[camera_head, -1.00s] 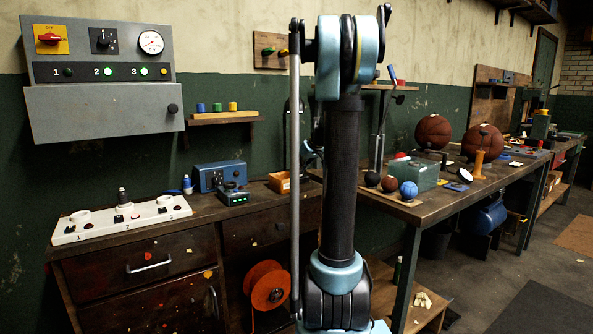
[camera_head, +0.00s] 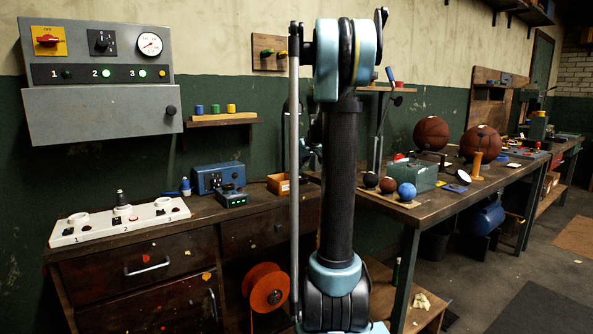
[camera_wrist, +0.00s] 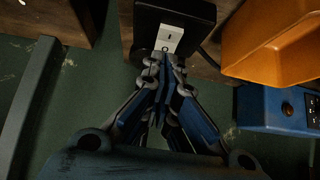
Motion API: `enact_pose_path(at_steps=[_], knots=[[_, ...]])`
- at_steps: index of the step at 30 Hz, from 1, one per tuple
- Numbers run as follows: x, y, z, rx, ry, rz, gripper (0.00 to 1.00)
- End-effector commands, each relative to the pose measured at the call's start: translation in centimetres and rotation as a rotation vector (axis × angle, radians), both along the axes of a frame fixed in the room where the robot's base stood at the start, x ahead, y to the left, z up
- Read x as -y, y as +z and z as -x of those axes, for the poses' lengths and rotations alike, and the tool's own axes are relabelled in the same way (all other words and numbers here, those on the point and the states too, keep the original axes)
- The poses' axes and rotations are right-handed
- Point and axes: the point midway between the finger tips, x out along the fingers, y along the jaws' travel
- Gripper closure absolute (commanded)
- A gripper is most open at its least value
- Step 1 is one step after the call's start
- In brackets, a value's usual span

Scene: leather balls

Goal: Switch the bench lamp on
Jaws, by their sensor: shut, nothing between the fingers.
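In the wrist view a white rocker switch (camera_wrist: 169,38), marked with a line and a circle, sits on a dark block (camera_wrist: 198,14) that looks like the bench lamp's base. My gripper (camera_wrist: 166,62) is shut and empty. Its fingertips are right at the switch's circle-marked end; I cannot tell whether they touch it. The lamp's head is not in the wrist view, and I cannot tell whether the lamp is lit. In the head view my arm stands in front of that part of the bench and hides the switch and my fingertips.
An orange box (camera_wrist: 275,40) and a blue box (camera_wrist: 272,108) lie close to the right of the switch in the wrist view. In the head view a blue unit (camera_head: 218,177) and a white numbered board (camera_head: 120,222) stand on the left bench. Balls rest on the right bench.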

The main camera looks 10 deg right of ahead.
Motion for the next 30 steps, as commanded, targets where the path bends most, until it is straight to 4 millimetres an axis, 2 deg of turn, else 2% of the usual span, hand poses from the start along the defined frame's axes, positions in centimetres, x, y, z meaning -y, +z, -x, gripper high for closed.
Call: enact_pose_path(at_steps=[6, 18, 24, 30], knots=[[-0.3, 3.4, 0.2, -0.001, 0.004, 0.000, 1.00], [1.8, 7.4, 5.3, -0.001, 0.004, 0.000, 1.00], [2.5, 8.7, 6.9, -0.001, 0.006, 0.000, 1.00], [2.7, 9.2, 7.4, -0.001, 0.006, 0.000, 1.00]])
